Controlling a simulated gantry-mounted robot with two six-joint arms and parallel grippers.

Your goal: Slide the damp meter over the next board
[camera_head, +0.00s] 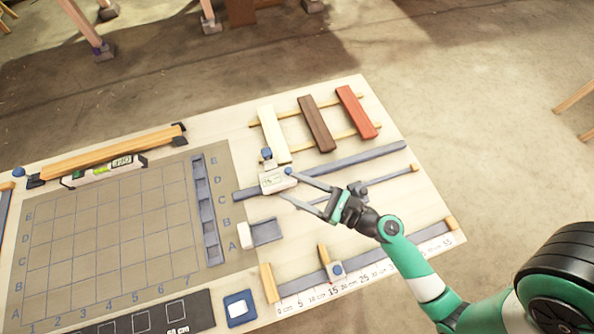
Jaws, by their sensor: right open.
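The damp meter appears to be the small pale box with a greenish display (277,180), at the near end of a cream board (273,134). A blue knob (266,153) shows just behind it. A dark brown board (317,125) and a red board (356,112) lie to its right. My right gripper (289,184) is open, its fingers reaching left to the meter's right end. I cannot tell whether they touch it. My left gripper is not in view.
The boards rest across two thin wooden strips (338,137). A blue-grey rail (350,167) runs right from near the meter. A gridded mat (110,235) covers the left. A ruler with a slider (337,270) lies in front. Bare table shows right of the boards.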

